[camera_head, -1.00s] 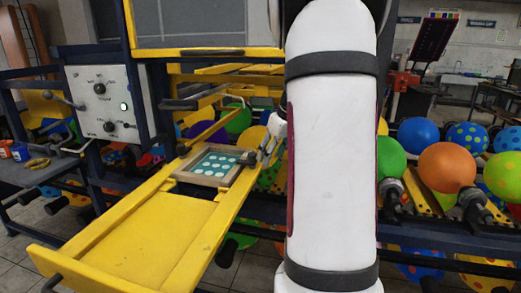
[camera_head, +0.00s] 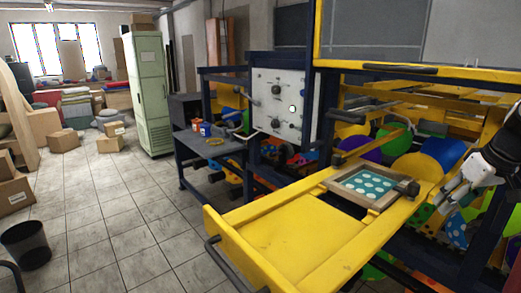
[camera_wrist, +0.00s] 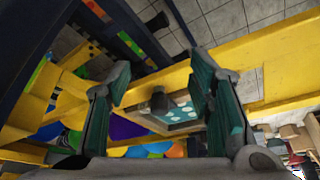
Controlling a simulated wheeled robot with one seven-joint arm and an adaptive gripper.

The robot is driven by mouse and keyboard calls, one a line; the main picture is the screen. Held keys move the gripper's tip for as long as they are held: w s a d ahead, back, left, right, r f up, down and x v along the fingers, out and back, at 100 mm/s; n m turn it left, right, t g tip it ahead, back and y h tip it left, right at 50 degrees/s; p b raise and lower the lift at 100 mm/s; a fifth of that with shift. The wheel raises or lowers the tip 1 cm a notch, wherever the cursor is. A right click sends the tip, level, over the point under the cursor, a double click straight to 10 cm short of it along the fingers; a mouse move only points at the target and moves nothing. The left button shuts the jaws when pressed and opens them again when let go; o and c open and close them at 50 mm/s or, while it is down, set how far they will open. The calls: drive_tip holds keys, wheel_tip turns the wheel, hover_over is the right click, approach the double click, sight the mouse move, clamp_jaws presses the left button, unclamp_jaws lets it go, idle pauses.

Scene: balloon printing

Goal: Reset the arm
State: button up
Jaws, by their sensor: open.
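My gripper (camera_head: 447,188) is at the right of the head view, beside the yellow sliding frame (camera_head: 290,240) of the printing machine. In the wrist view my gripper (camera_wrist: 165,95) shows two fingers wide apart with nothing between them. Beyond the fingers lies the printing screen (camera_wrist: 180,113) with pale dots, in the yellow frame. The same screen (camera_head: 366,184) has a wooden border and a dark knob (camera_head: 408,187) at its right corner in the head view. The knob (camera_wrist: 159,102) shows between the fingers in the wrist view, apart from them.
A control panel (camera_head: 281,103) with knobs and a lit button stands behind the frame. A side table (camera_head: 205,152) holds small red and blue pots. A green cabinet (camera_head: 148,92), boxes (camera_head: 63,140) and a black bin (camera_head: 26,245) stand left. The tiled floor (camera_head: 120,210) between is largely clear.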

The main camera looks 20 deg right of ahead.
drive_tip(key=w+a+r+n, duration=0.1)
drive_tip(key=a+r, duration=0.2)
drive_tip(key=a, duration=0.8)
drive_tip(key=w+a+r, duration=0.1)
drive_tip(key=a+r, duration=0.2)
drive_tip(key=a, duration=0.9)
drive_tip(key=s+a, duration=0.5)
drive_tip(key=a, duration=0.3)
drive_tip(key=s+a+f+n, duration=0.1)
drive_tip(key=s+a, duration=0.5)
drive_tip(key=a, duration=0.2)
drive_tip(key=shift+s+f+t+y, duration=0.3)
drive_tip(key=shift+t+y, duration=0.1)
